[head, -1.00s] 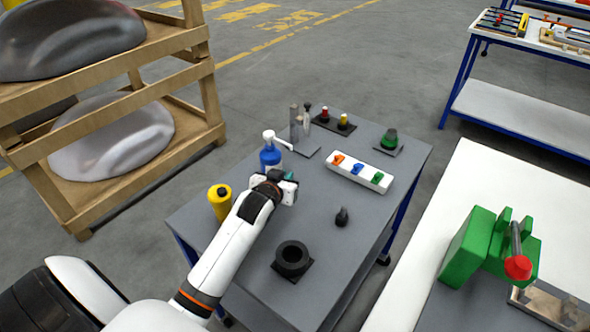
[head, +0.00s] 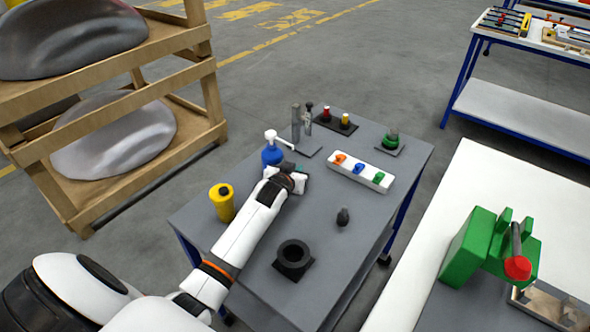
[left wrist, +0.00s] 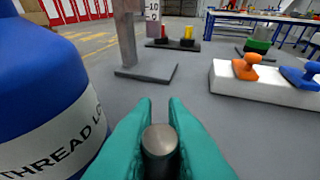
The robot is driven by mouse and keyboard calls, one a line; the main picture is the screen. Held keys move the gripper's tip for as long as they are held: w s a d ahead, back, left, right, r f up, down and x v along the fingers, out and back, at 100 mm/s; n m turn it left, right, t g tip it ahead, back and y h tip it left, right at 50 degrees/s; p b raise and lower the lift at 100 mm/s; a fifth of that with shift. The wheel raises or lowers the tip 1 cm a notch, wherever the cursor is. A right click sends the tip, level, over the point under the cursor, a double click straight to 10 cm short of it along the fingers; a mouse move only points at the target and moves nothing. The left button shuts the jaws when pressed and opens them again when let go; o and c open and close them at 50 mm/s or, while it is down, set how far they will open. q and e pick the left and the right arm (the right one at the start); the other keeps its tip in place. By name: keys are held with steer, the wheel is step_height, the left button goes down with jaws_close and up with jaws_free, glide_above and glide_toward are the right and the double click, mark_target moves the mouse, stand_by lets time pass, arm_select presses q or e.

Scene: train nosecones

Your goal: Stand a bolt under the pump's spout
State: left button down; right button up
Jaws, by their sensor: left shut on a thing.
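The pump bottle (head: 272,157) is blue with a white pump head (head: 271,136), whose spout points right. It stands near the left edge of the grey table. In the left wrist view its blue body (left wrist: 40,90) fills the left side, with part of a thread-lock label showing. My left gripper (head: 299,168) is low over the table, just right of the bottle. Its teal fingers are shut on a dark bolt with a grey round top (left wrist: 159,140), roughly upright between them. The bolt's lower end is hidden, and the spout is out of the left wrist view.
A measuring stand (head: 307,150) is behind the gripper. A white block (head: 345,170) with orange, blue and green handles lies to the right. A yellow container (head: 222,203), a black ring (head: 293,255) and a small dark piece (head: 343,217) are nearer. Bare tabletop lies between them.

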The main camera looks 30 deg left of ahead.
arm_select(q)
steer(key=c, duration=1.5)
jaws_free()
steer(key=shift+f, duration=0.15)
steer(key=shift+o, duration=0.2)
steer(key=shift+s+r, duration=0.1)
steer(key=shift+r, duration=0.1)
steer(key=v, duration=1.1)
steer(key=shift+s+d+r, duration=0.15)
steer(key=shift+s, duration=0.2)
